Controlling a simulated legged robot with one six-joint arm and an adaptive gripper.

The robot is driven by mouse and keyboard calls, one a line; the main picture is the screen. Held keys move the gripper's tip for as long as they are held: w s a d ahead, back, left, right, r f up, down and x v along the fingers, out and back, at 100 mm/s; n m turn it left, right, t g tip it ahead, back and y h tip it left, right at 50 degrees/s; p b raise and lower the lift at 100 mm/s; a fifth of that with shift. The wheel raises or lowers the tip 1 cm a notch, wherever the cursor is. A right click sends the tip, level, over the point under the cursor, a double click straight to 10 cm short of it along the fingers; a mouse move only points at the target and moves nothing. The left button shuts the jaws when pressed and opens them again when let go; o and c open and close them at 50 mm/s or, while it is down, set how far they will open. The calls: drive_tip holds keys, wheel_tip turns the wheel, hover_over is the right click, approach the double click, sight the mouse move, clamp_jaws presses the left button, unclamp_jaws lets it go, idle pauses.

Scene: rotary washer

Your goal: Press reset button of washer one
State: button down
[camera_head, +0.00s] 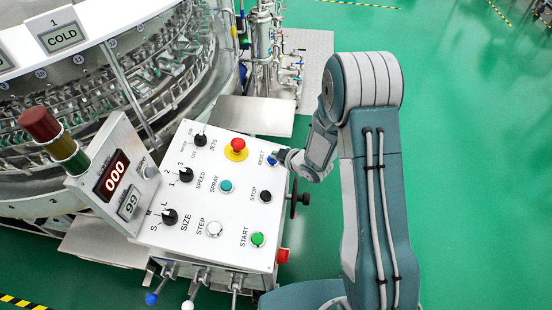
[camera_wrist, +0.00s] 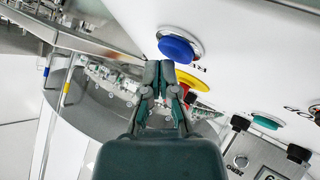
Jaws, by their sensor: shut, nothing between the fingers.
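The washer's white control panel (camera_head: 190,215) stands below a sign marked 1 COLD (camera_head: 62,38). The blue RESET button (camera_head: 271,160) is at the panel's upper right edge. It also shows large in the wrist view (camera_wrist: 178,48), with a silver ring around it. My gripper (camera_head: 284,156) is shut and empty, right beside the button in the head view. In the wrist view my fingertips (camera_wrist: 159,70) are close together just below and left of the button. I cannot tell whether they touch it or the panel.
Near the button are a red emergency knob on yellow (camera_head: 238,146), a black STOP button (camera_head: 265,196) and a green START button (camera_head: 258,239). A black handwheel (camera_head: 299,199) juts from the panel's right side. Green floor (camera_head: 450,150) is clear at right.

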drive_tip(key=shift+d+r, duration=0.15)
drive_tip(key=shift+r, duration=0.2)
drive_tip(key=r, duration=0.2)
drive_tip(key=d+r, duration=0.1)
drive_tip(key=r, duration=0.2)
drive_tip(key=shift+s+d, duration=0.15)
drive_tip(key=shift+s+f, duration=0.1)
idle(0.8)
